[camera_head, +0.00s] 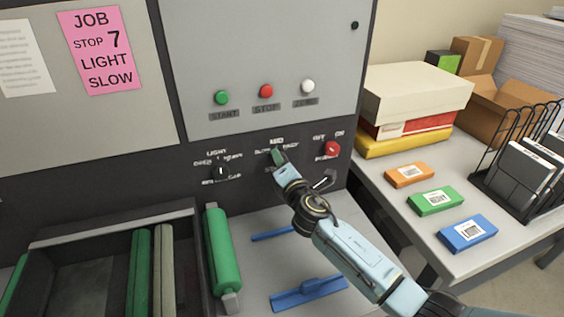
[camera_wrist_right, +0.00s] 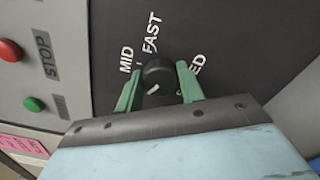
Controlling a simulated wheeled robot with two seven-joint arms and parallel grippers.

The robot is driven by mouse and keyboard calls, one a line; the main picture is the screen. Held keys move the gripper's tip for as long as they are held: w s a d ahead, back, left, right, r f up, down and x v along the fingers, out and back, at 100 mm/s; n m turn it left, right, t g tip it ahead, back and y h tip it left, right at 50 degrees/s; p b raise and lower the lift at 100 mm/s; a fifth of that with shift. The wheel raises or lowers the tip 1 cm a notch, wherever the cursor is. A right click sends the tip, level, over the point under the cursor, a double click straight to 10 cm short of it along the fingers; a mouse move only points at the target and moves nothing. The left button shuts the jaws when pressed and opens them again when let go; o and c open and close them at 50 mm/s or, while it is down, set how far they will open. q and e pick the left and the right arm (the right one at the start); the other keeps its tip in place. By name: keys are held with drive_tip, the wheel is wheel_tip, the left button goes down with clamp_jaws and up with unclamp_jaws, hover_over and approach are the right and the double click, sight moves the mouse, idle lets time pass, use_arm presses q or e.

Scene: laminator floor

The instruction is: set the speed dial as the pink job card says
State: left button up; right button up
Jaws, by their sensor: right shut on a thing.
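The pink job card (camera_head: 96,50) at upper left reads "JOB STOP 7 LIGHT SLOW". The speed dial is a round black knob (camera_wrist_right: 158,74) on the dark panel, with MID and FAST printed around it. My right gripper (camera_head: 278,158) reaches the panel, and in the wrist view its green fingers (camera_wrist_right: 156,86) stand on both sides of the knob, shut on it. The knob's white mark is at its lower left in that view, away from FAST and MID. The SLOW label is hidden there by my gripper. My left gripper is not in view.
A black selector (camera_head: 220,172) is left of the dial, and a red knob (camera_head: 332,149) is right. START (camera_head: 222,97), STOP (camera_head: 266,91) and a white button (camera_head: 307,86) are above. A side table (camera_head: 400,222) with boxes is right.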

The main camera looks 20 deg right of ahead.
drive_tip(key=o, duration=1)
drive_tip(key=s, duration=1.3)
drive_tip(key=shift+s+d, duration=0.2)
drive_tip(key=shift+d, duration=0.05)
